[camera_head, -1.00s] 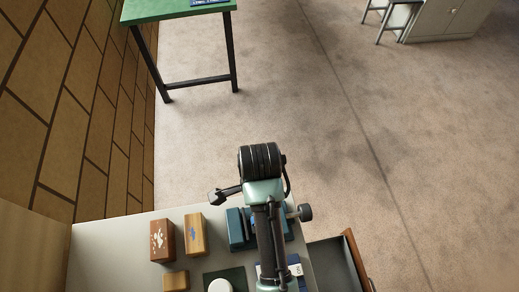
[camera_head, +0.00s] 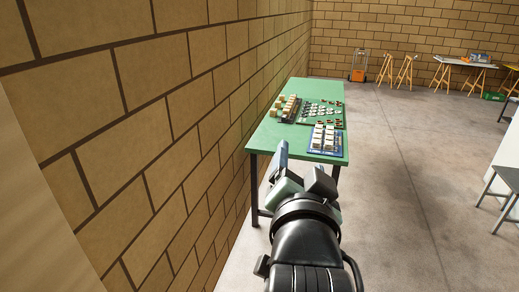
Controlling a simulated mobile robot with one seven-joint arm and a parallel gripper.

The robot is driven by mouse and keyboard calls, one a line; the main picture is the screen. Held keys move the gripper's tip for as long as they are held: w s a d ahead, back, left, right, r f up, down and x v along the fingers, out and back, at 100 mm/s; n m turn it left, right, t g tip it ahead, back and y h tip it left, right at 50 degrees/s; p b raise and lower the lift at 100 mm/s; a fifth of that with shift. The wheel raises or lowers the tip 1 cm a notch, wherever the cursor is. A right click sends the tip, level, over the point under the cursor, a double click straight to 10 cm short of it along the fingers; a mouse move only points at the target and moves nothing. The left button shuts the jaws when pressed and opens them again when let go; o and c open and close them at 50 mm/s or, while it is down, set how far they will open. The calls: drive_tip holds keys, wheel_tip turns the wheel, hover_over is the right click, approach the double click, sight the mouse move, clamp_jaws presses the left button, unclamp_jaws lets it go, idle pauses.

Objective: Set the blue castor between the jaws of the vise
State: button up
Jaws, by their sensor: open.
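My gripper (camera_head: 301,172) is in the lower middle of the head view, at the end of my black arm. Its two fingers are apart and nothing shows between them. It appears in front of the near end of a green table (camera_head: 285,136); the distance between them is hard to tell. I cannot make out a blue castor or the vise in the present view.
The green table stands along the brick wall (camera_head: 150,130) on the left. It bears a blue tray (camera_head: 325,152) of pale pieces and several small items. A white table (camera_head: 508,170) stands at the right edge. Open floor (camera_head: 400,180) lies between.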

drive_tip(key=s+a+r+n+t, duration=0.2)
drive_tip(key=s+r+t, duration=0.1)
drive_tip(key=r, duration=0.5)
drive_tip(key=s+a+r+n+t+y, duration=0.1)
drive_tip(key=s+a+r+n+t, duration=0.1)
drive_tip(key=s+r, duration=0.4)
drive_tip(key=s+a+r+n+t+y, duration=0.1)
drive_tip(key=s+r+n+t, duration=0.3)
drive_tip(key=r, duration=0.7)
drive_tip(key=shift+s+a+r+t, duration=0.45)
drive_tip(key=shift+a+t, duration=0.3)
drive_tip(key=shift+t, duration=0.15)
drive_tip(key=shift+f, duration=0.1)
